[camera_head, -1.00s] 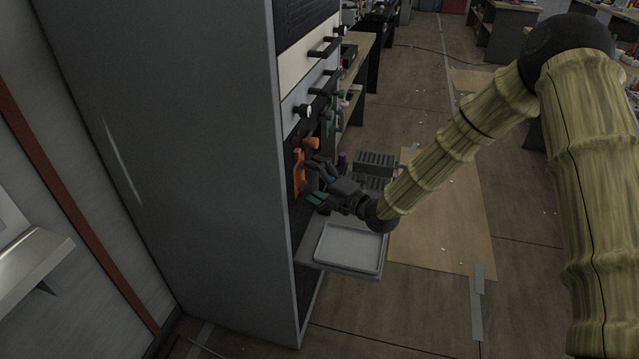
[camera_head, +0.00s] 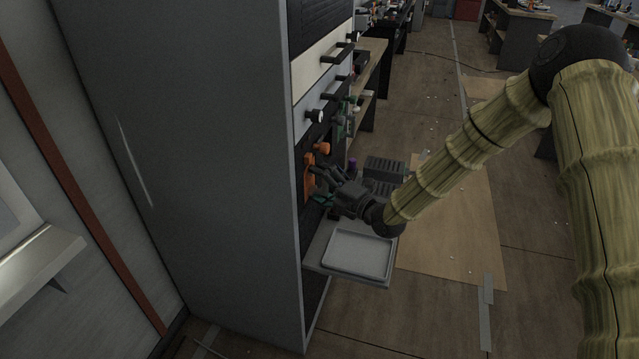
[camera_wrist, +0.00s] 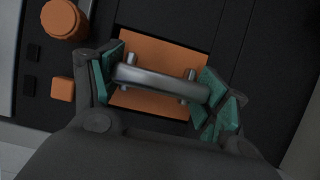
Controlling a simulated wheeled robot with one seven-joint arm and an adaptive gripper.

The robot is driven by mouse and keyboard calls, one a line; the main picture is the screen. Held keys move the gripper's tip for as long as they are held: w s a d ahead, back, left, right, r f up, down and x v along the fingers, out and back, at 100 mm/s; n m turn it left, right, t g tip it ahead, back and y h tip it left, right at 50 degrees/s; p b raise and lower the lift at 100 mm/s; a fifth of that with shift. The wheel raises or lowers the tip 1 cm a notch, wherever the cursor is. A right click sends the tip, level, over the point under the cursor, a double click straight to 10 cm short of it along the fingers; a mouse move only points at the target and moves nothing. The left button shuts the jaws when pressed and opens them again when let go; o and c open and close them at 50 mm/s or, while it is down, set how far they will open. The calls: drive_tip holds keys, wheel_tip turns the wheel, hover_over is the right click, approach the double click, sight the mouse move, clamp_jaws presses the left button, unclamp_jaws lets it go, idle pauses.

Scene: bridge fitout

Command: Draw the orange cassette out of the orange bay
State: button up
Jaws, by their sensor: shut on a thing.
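The orange cassette (camera_wrist: 160,57) shows its flat orange front in the wrist view, set in the dark rack panel. A grey metal bar handle (camera_wrist: 160,83) stands out across it on two posts. My gripper (camera_wrist: 162,88) has its green-padded fingers at both ends of this handle and is shut on it. In the head view my gripper (camera_head: 322,186) is at the rack front, against the orange front (camera_head: 308,177). The fingers hide part of the cassette there. I cannot tell how deep the cassette sits in its bay.
An orange knob (camera_wrist: 64,19) and a small orange button (camera_wrist: 63,89) are left of the cassette. A shelf with a pale tray (camera_head: 358,255) juts out below my gripper. Dark slotted boxes (camera_head: 384,168) stand behind. Handles (camera_head: 335,53) stick out above.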

drive_tip(key=s+d, duration=0.2)
drive_tip(key=d, duration=0.6)
drive_tip(key=s+d+b, duration=0.1)
drive_tip(key=s+d, duration=0.2)
drive_tip(key=d, duration=0.6)
drive_tip(key=shift+s+d, duration=0.3)
drive_tip(key=shift+s, duration=0.05)
idle(1.9)
idle(0.4)
